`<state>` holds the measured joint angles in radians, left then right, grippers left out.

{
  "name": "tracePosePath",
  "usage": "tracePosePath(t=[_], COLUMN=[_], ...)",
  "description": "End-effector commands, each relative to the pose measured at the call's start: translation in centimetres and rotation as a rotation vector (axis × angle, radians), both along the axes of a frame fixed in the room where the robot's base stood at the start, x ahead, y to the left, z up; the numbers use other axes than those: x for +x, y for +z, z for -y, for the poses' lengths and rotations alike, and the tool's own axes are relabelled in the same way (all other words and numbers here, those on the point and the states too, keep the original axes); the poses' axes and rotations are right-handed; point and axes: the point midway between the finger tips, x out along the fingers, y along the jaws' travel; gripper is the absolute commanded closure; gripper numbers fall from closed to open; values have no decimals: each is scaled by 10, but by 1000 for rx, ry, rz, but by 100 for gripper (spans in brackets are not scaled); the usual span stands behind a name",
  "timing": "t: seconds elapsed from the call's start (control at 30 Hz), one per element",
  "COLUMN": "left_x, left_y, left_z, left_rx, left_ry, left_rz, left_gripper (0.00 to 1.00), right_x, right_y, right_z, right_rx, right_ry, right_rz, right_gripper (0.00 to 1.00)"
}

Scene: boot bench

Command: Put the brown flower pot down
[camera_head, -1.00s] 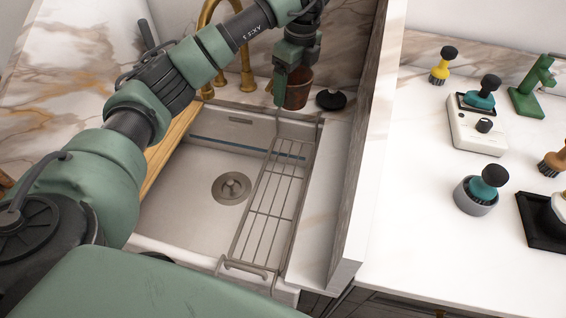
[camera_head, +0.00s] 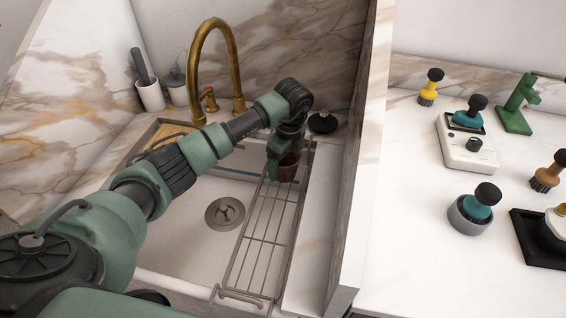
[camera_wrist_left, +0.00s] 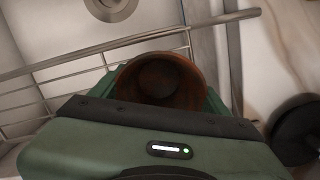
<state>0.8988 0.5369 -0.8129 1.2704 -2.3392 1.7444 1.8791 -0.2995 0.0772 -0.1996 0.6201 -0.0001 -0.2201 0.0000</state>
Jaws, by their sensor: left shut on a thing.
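The brown flower pot (camera_head: 288,168) is at the far end of the wire rack (camera_head: 262,235) that lies across the sink. My left gripper (camera_head: 279,160) is shut on the pot from above and behind. In the left wrist view the pot (camera_wrist_left: 162,82) sits between the green fingers (camera_wrist_left: 165,98), its round open mouth facing the camera. The rack's bars show just beyond it. I cannot tell whether the pot's base touches the rack. My right gripper is not in view.
The sink basin (camera_head: 190,220) with its drain (camera_head: 225,213) lies left of the rack. A brass faucet (camera_head: 232,65) stands behind. A black knob-like object (camera_head: 322,122) is near the pot. A tall partition (camera_head: 355,170) separates the right counter, which holds several brushes.

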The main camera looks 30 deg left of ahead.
Motion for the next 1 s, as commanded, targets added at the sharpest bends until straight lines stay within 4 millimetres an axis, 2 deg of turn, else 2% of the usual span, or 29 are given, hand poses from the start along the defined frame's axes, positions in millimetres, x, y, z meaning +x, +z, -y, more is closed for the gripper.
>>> tracePosePath(t=[0.53, 0.57, 0.63, 1.0], left_x=[0, 0, 0, 1], left_y=[-12, -12, -11, -7], left_z=[0, 0, 0, 0], left_rx=[0, 0, 0, 0], left_ry=[0, 0, 0, 0], left_rz=[2, 2, 2, 2], left_gripper=[64, 21, 2, 2], right_x=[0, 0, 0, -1], right_y=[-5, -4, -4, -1], right_z=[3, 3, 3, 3], right_rx=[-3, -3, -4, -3], right_ry=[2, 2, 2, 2], right_rz=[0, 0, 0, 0], right_gripper=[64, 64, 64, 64])
